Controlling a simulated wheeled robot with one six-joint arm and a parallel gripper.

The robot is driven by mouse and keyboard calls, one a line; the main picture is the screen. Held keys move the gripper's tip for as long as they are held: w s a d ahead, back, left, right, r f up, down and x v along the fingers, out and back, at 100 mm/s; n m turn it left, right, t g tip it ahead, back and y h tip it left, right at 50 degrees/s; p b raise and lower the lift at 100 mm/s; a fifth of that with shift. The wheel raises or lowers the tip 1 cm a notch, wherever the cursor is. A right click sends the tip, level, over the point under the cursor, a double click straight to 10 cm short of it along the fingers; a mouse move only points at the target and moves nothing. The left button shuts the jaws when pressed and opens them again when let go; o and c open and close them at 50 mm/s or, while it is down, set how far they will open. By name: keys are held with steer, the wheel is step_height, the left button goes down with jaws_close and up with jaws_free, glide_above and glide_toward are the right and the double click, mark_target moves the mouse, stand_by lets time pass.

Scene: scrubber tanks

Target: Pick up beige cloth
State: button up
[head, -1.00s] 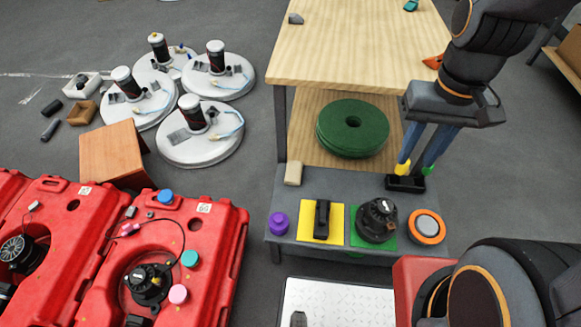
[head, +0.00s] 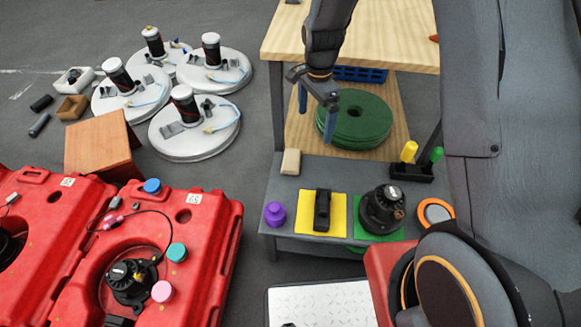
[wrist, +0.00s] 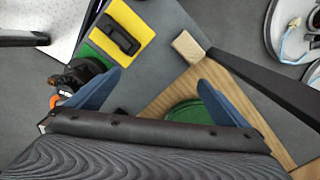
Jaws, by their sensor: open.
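The beige cloth (head: 291,162) is a small folded-looking block lying at the back left corner of the grey bench. It also shows in the wrist view (wrist: 187,46), near the bench edge beside a dark table leg. My gripper (head: 317,128) is open and empty, with its blue fingers pointing down. In the head view it hangs above and to the right of the cloth, in front of the green discs. In the wrist view the cloth lies beyond the fingertips (wrist: 160,78), nearer the right finger. Nothing covers the cloth.
The grey bench (head: 262,215) also holds a purple knob (head: 275,213), a black part on a yellow pad (head: 339,228), a black motor (head: 382,209) and a black holder (head: 405,172). Green discs (head: 354,119) lie behind on the wooden shelf. A table leg (head: 278,118) stands near the cloth.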

mark_target(291, 159)
steer(key=w+a+f+m+b, duration=0.1)
steer(key=w+a+f+m, duration=0.1)
steer(key=f, duration=0.4)
steer(key=w+a+f+m+b, duration=0.2)
steer(key=w+f, duration=0.1)
steer(key=f, duration=0.3)
steer(key=w+a+f+m+b, duration=0.1)
steer(key=w+a+f+m, duration=0.1)
steer(key=f, duration=0.5)
steer(key=shift+w+f+m+b, duration=0.1)
steer(key=shift+w+m+b, duration=0.3)
steer(key=shift+w, duration=0.1)
steer(key=shift+a+f+b, duration=0.1)
steer(key=shift+f+b, duration=0.4)
steer(key=shift+f, duration=3.4)
steer(key=c, duration=1)
step_height(291, 159, up, 10)
steer(key=shift+r+p, duration=0.1)
steer(key=shift+p, duration=0.55)
steer(key=shift+o, duration=1.2)
steer(key=shift+c, duration=0.4)
